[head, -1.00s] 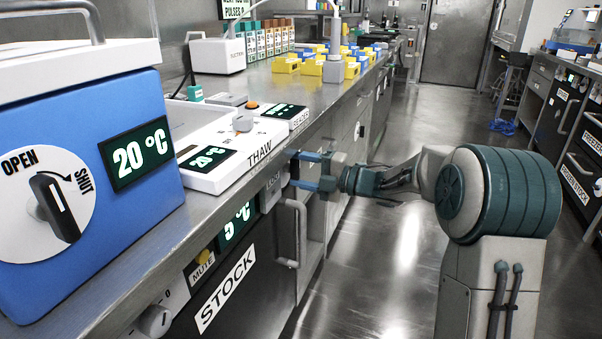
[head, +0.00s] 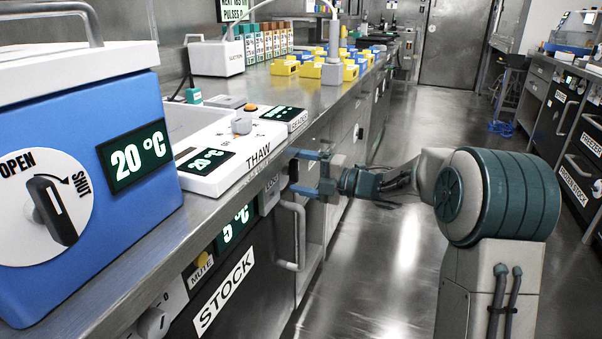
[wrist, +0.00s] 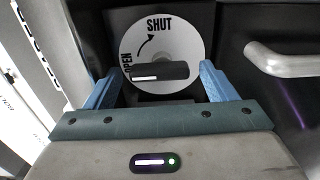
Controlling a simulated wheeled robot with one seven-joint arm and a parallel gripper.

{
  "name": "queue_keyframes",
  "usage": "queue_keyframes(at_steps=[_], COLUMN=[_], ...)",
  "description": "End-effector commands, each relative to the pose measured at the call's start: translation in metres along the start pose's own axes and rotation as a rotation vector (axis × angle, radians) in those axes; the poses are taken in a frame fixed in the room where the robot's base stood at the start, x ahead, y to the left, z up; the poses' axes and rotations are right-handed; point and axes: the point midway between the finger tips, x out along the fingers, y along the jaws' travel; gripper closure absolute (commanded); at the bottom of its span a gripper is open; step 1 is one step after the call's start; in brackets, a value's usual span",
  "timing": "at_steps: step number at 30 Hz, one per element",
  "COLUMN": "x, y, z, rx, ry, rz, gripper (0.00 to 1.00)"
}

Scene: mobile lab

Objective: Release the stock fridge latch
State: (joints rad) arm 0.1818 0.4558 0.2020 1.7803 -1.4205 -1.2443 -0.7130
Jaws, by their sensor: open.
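The stock fridge (head: 250,285) is under the bench at left, with a STOCK label and a 5 °C display. In the wrist view, its latch is a white round dial (wrist: 187,35) marked OPEN and SHUT. The dial's black bar handle (wrist: 165,71) lies level, its white stripe at the left, by the word OPEN. My gripper (wrist: 160,84) is open, with one blue finger on each side of the bar. I cannot tell whether they touch it. In the head view, my gripper (head: 300,172) is at the fridge front, and its fingers partly hide the latch.
The fridge's bar handle (head: 300,240) is just below my gripper; it also shows at right in the wrist view (wrist: 285,58). The white THAW unit (head: 225,150) and the blue box (head: 90,235) with its own dial stand on the bench above.

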Motion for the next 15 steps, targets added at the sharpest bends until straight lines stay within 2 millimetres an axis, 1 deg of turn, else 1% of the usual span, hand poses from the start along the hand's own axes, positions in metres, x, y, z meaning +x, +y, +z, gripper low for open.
queue_keyframes(at_steps=[2,5,8,15], x=[-0.003,-0.015,-0.034,-0.09], y=[0.001,0.003,0.004,0.004], z=[0.0,0.001,0.001,0.002], rx=[0.0,0.0,0.001,0.003], ry=[-0.001,-0.003,-0.005,-0.007], rz=[0.0,0.0,-0.001,-0.001], gripper=[0.22,0.22,0.22,0.22])
